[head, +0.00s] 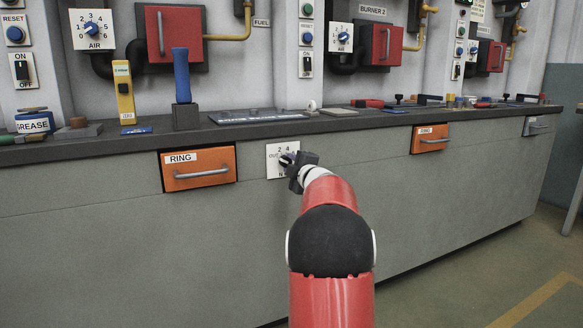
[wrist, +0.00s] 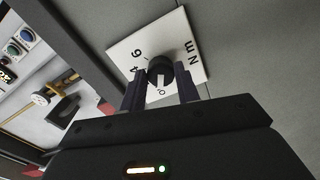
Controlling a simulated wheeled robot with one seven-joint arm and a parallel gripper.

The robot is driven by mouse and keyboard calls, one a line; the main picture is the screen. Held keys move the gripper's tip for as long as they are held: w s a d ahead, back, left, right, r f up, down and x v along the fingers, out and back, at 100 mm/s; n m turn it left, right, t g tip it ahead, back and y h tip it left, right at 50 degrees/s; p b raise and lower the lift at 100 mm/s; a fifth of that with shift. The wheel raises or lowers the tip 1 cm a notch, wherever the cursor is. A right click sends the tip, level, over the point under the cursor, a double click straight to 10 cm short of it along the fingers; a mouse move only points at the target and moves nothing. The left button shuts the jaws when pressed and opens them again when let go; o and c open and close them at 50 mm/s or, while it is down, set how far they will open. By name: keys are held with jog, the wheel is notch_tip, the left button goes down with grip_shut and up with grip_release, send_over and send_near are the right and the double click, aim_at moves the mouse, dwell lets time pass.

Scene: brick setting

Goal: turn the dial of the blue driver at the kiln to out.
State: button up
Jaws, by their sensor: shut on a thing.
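A white plate (head: 274,163) marked 2, 4 and OUT is on the grey cabinet front, below the counter edge. It also shows tilted in the wrist view (wrist: 185,38), with 4, 6 and N m readable. A round black dial (wrist: 160,68) sits at its middle. My gripper (wrist: 160,77) is shut on the dial, one finger on each side. In the head view my gripper (head: 291,161) covers part of the plate. The dial's pointer setting cannot be read clearly. A blue-handled driver (head: 181,76) stands upright in a dark holder on the counter, up and left.
An orange RING drawer (head: 198,180) is left of the plate; another (head: 429,146) is farther right. The counter (head: 240,128) above carries a yellow tool (head: 123,92), a flat dark tray and several small tools. Burner panels line the wall.

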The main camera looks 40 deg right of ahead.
jog(key=o, duration=1)
jog(key=shift+c, duration=0.2)
jog(key=v, duration=0.7)
jog(key=shift+s, duration=0.4)
jog(key=shift+a, duration=0.1)
